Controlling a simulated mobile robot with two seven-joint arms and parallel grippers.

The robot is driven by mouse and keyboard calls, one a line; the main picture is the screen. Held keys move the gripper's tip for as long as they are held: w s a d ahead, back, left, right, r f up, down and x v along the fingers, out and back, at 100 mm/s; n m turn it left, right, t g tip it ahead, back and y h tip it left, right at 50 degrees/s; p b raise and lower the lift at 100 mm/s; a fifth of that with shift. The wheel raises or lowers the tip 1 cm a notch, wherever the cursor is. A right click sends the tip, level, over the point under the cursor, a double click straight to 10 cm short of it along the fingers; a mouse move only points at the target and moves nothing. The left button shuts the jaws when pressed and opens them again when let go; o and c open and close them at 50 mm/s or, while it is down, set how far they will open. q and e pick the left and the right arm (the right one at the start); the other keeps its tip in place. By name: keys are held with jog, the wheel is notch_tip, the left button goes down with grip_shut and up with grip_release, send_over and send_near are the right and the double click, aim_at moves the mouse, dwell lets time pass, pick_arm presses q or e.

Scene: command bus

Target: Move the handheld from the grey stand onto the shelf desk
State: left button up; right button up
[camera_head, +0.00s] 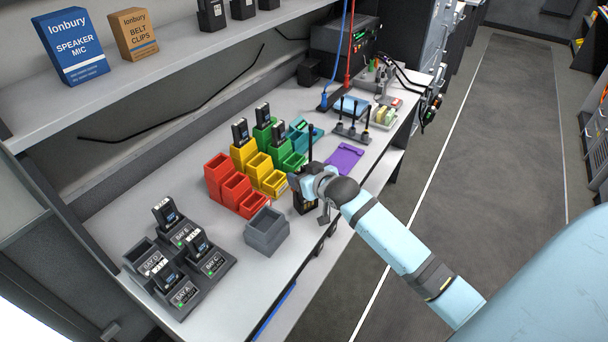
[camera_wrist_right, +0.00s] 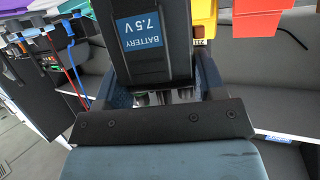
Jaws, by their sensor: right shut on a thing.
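My right gripper (camera_head: 308,190) is shut on the black handheld (camera_head: 303,204) near the front edge of the shelf desk (camera_head: 225,275). The handheld looks upright, with its antenna rising above the gripper. In the right wrist view, the handheld (camera_wrist_right: 155,40) sits between the fingers, showing a blue label reading "BATTERY 7.5V". I cannot tell whether its bottom touches the desk. My left gripper is not in view.
A grey open bin (camera_head: 267,231) stands just left of the held handheld. Red bins (camera_head: 235,186), yellow bins (camera_head: 259,165) and a purple mat (camera_head: 344,159) lie behind it. Chargers with radios (camera_head: 183,297) fill the near left. Bare desk shows between chargers and bins.

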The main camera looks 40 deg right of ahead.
jog(key=o, duration=1.2)
jog(key=shift+s+r, duration=0.1)
jog(key=shift+s, duration=0.05)
jog(key=v, duration=1.1)
jog(key=s+a+f+n+g+y, duration=0.2)
jog(key=s+a+f+y, duration=0.1)
jog(key=s+a+f, duration=1.3)
notch_tip(320, 180, down, 3)
jog(key=shift+s+a+n+g, duration=0.4)
jog(key=shift+a, duration=0.65)
